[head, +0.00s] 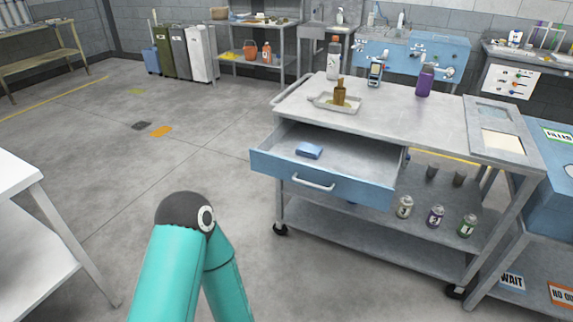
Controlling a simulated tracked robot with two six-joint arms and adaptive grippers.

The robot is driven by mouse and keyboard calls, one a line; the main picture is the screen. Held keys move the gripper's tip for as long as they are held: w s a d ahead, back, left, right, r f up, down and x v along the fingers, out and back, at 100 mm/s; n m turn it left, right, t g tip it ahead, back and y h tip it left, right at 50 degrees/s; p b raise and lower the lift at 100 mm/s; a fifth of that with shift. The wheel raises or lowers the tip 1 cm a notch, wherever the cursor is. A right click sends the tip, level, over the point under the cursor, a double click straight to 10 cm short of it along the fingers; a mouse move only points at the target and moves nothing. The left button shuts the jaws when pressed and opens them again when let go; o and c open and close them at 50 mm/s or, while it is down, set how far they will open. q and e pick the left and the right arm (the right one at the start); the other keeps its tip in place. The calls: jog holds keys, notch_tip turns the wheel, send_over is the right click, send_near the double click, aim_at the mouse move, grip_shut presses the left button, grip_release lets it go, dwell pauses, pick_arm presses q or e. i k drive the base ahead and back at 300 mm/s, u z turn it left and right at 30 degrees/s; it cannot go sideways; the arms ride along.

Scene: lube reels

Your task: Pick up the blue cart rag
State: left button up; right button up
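A small folded blue rag (309,151) lies inside the open drawer (318,183) of the grey cart, on the drawer's bare floor toward its left front. The drawer is pulled out toward me and has a blue front with a metal handle. A teal arm link of mine with a dark joint shows at the bottom, left of the cart and apart from it. Neither of my grippers is in view.
The cart top (400,115) holds a tray (336,104) with a brown bottle, a clear bottle with an orange cap (333,60), a handheld device (375,73) and a purple bottle (425,80). Several cans stand on the lower shelf. A white table (25,190) is at left. Open floor lies between.

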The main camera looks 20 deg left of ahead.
aim_at(306, 149)
jog(key=u, duration=0.2)
jog(key=k, duration=0.25)
jog(key=u, duration=0.8)
jog(key=i, duration=1)
